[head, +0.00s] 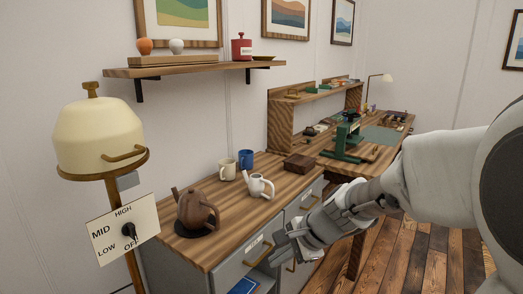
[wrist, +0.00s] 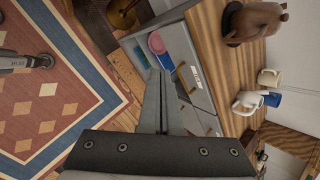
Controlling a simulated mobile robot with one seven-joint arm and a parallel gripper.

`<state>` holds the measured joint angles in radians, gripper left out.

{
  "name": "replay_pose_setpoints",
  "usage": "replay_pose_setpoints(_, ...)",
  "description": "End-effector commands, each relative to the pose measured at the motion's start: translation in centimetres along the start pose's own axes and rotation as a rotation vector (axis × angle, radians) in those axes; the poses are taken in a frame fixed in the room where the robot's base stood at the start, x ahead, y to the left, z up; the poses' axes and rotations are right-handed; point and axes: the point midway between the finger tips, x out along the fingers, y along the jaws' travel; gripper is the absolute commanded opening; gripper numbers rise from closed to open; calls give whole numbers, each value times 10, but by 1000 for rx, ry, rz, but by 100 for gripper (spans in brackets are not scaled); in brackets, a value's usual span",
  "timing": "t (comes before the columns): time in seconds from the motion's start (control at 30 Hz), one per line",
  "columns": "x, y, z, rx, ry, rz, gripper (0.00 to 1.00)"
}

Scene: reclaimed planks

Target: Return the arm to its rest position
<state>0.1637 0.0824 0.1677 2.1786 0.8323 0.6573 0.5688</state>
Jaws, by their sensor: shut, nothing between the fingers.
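My gripper (head: 283,246) is at the end of my arm, which reaches in from the right in the head view. It hangs in front of the grey cabinet (head: 228,271), beside its drawers. In the wrist view my gripper (wrist: 168,78) shows its two fingers together with nothing between them. An open drawer or shelf with a pink and a blue item (wrist: 157,44) lies beyond the fingertips. My gripper appears apart from the cabinet, but the exact gap is hard to tell.
A brown teapot (head: 197,211), a white pot (head: 259,187), two mugs and a wooden box (head: 299,163) stand on the wooden top. A cream dome on a stand with a dial panel (head: 124,230) is at left. A patterned rug (wrist: 60,100) covers open floor.

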Motion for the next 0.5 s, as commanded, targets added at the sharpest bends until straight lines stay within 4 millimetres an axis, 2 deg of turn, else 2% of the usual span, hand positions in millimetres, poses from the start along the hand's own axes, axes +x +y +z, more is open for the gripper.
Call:
replay_pose_setpoints(0.03,-16,6,7,-94,22,7,0)
replay_pose_setpoints(0.23,-68,41,24,-464,112,74,0)
replay_pose_setpoints(0.5,-130,96,31,-908,248,194,0)
